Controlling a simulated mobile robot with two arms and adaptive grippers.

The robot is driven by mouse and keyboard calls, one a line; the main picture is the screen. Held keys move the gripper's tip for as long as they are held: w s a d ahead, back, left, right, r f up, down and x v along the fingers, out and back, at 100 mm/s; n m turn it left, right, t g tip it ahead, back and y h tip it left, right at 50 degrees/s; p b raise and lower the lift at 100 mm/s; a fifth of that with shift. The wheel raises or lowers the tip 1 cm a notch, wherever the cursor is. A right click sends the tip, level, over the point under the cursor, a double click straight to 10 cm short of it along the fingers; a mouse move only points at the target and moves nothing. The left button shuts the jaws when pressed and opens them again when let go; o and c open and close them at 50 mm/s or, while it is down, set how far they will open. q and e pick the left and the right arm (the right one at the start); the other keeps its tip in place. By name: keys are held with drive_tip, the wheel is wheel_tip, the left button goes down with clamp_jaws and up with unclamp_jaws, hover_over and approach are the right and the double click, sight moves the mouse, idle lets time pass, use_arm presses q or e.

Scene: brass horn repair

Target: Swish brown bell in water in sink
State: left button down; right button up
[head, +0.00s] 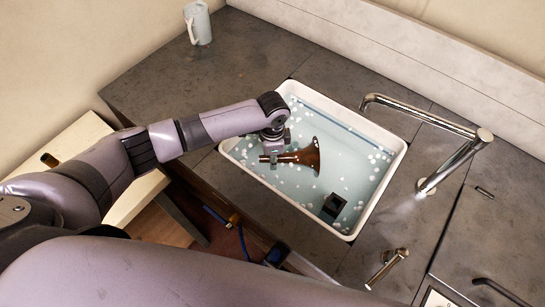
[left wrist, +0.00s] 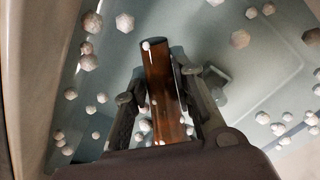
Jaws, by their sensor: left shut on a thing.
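The brown bell (head: 307,156) is a flared horn piece lying sideways over the water in the white sink (head: 398,163), its wide end pointing right. My left gripper (head: 272,157) reaches into the sink from above and is shut on the bell's narrow end. In the left wrist view the brown tube of the bell (left wrist: 163,88) lies between the two fingers (left wrist: 160,110). The flare does not show clearly there. Pale blue water (head: 345,155) with white bubbles fills the sink. How deep the bell sits in the water is hard to tell. My right gripper is not in view.
A dark block-like object (head: 333,206) lies in the sink near its front right. A chrome faucet (head: 455,160) stands right of the sink, with a small chrome lever (head: 388,268) in front. A pale mug (head: 198,23) stands at the back left. The grey counter (head: 225,75) left of the sink is clear.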

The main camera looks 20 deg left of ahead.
use_arm(q)
wheel_tip(320, 180, up, 10)
drive_tip(key=p, duration=0.9)
drive_tip(key=shift+f, duration=0.15)
drive_tip(key=shift+r, duration=0.25)
wheel_tip(320, 180, up, 12)
drive_tip(key=shift+r, duration=0.25)
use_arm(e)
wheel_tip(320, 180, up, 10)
use_arm(q)
drive_tip(key=shift+f, duration=0.15)
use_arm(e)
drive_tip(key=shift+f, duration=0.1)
